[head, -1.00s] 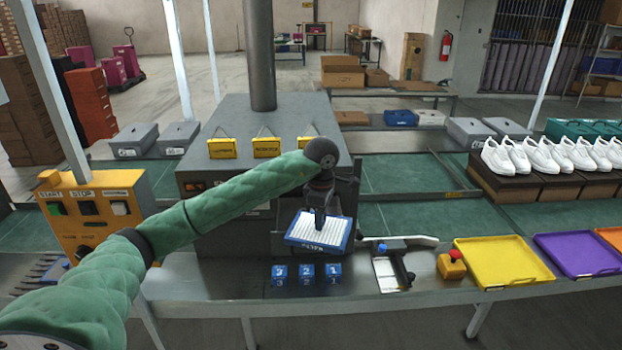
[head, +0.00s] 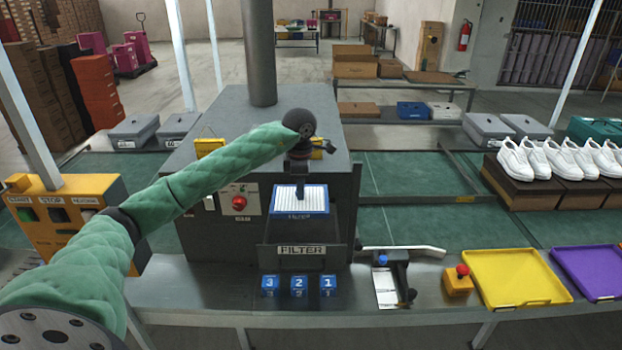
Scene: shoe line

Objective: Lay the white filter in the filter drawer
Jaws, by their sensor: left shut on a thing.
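The white filter (head: 312,199) is a pleated white panel in a blue frame. My left gripper (head: 299,190) is shut on it and holds it over the open filter drawer, by the front of the grey machine. The filter drawer (head: 270,256) is a dark drawer with a "FILTER" label on its front, pulled out below the filter. The filter looks roughly level, apart from the drawer's front. I cannot tell whether its far edge touches the drawer. My right gripper is not in view.
The grey machine (head: 236,130) has a red knob (head: 239,203) left of the drawer. Several blue numbered blocks (head: 299,286) stand on the metal bench before it. A clipboard-like holder (head: 386,290), a yellow button box (head: 457,281) and a yellow tray (head: 515,278) lie to the right.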

